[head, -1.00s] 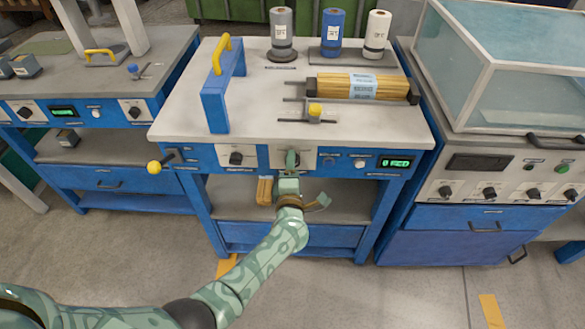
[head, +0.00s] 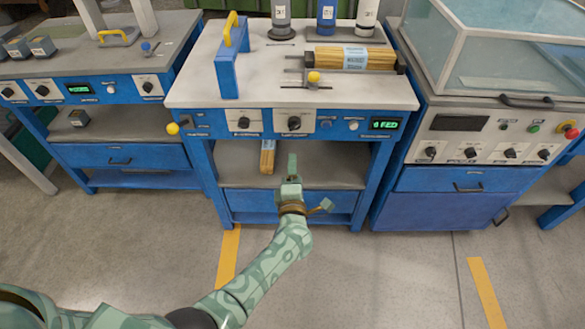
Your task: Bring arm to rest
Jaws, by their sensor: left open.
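My left arm comes in from the lower left, and its green gripper (head: 292,166) stands in front of the open shelf of the middle blue machine (head: 212,168). It is below the front panel and apart from the right-hand knob (head: 294,123). The fingers are open with nothing visible between them; they overlap in this view. The left-hand knob (head: 243,123) is also clear of it. The panel's green display (head: 385,124) is lit and seems to read "FED". My right gripper is not in view.
A wood bundle (head: 268,157) lies on the shelf (head: 335,172), left of my gripper. A yellow ball lever (head: 172,128) sticks out at the machine's left. A cabinet with a clear cover (head: 500,50) stands right, another bench (head: 90,65) left. The floor in front is clear.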

